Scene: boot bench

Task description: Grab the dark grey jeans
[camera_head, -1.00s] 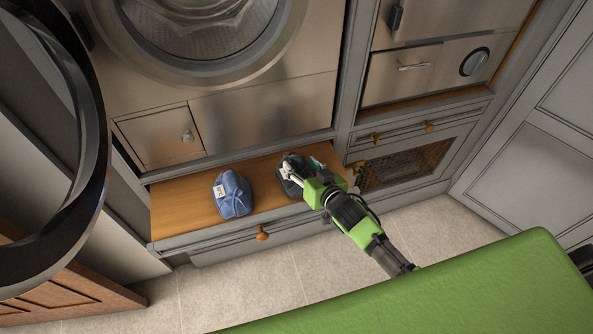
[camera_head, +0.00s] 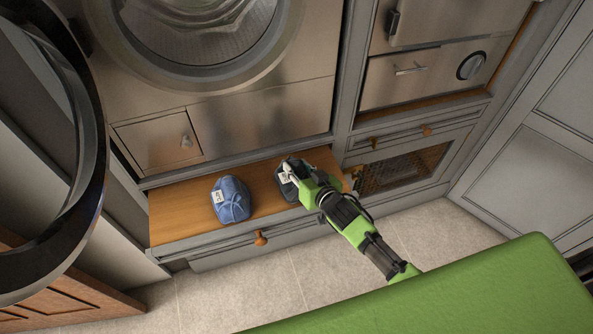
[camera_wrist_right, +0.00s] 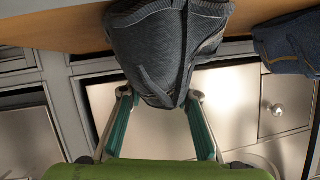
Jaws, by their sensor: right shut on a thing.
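The dark grey jeans (camera_head: 285,187) are a folded bundle with a white tag at the right part of the open wooden drawer (camera_head: 181,221). My right gripper (camera_head: 297,172) reaches over them from the right. In the right wrist view the jeans (camera_wrist_right: 165,50) sit between the two green-sided fingers, and the right gripper (camera_wrist_right: 160,98) is shut on them. The head view does not show whether they are clear of the drawer bottom. My left gripper is not in view.
Folded blue jeans (camera_head: 231,199) with a white tag lie to the left in the same drawer; they also show in the right wrist view (camera_wrist_right: 290,42). The washing machine front (camera_head: 262,115) rises behind the drawer. A wicker-fronted compartment (camera_head: 403,168) is at the right.

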